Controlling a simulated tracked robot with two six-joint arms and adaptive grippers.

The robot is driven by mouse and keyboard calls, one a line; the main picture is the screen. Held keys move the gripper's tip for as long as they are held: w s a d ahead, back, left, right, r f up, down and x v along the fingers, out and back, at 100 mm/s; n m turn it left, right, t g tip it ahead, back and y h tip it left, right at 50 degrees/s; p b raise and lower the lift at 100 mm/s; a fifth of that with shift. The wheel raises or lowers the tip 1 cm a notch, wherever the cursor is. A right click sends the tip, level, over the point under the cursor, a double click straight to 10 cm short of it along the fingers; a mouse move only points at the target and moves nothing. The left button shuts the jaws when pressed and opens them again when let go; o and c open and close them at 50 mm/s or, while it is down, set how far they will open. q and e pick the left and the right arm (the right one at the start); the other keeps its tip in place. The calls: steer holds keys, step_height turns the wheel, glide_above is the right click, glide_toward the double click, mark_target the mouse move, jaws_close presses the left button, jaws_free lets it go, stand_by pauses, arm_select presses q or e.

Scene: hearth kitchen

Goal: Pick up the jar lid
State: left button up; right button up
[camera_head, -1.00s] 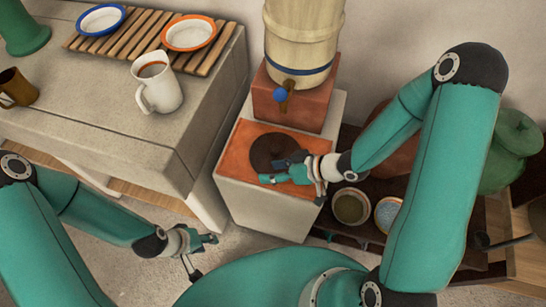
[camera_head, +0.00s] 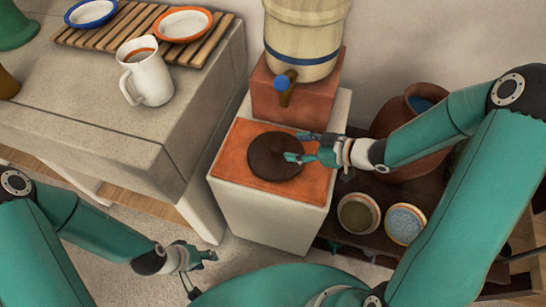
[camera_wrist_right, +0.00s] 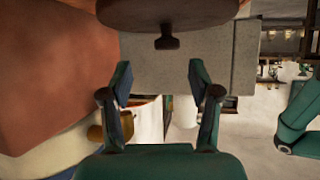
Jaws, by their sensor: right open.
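The jar lid (camera_head: 272,160) is a dark brown disc lying on the orange top of a pale block, below the water dispenser. In the right wrist view the lid (camera_wrist_right: 168,12) shows at the top edge, with its small knob (camera_wrist_right: 167,42) ahead of the fingers. My right gripper (camera_head: 293,148) is open at the lid's right side, its tips overlapping the lid in the head view. In the wrist view (camera_wrist_right: 162,88) nothing is between its fingers. My left gripper (camera_head: 210,256) hangs low at the left, away from the lid; its finger opening is unclear.
A brown pot (camera_head: 395,125) and two bowls (camera_head: 358,213) (camera_head: 405,224) stand at right.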

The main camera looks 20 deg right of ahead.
mark_target(278, 147)
steer(key=x, duration=0.3)
steer(key=b+x, duration=0.1)
steer(key=x, duration=0.3)
steer(key=shift+s+a+f, duration=0.1)
steer(key=shift+s+a, duration=0.1)
steer(key=shift+a, duration=0.1)
jaws_close()
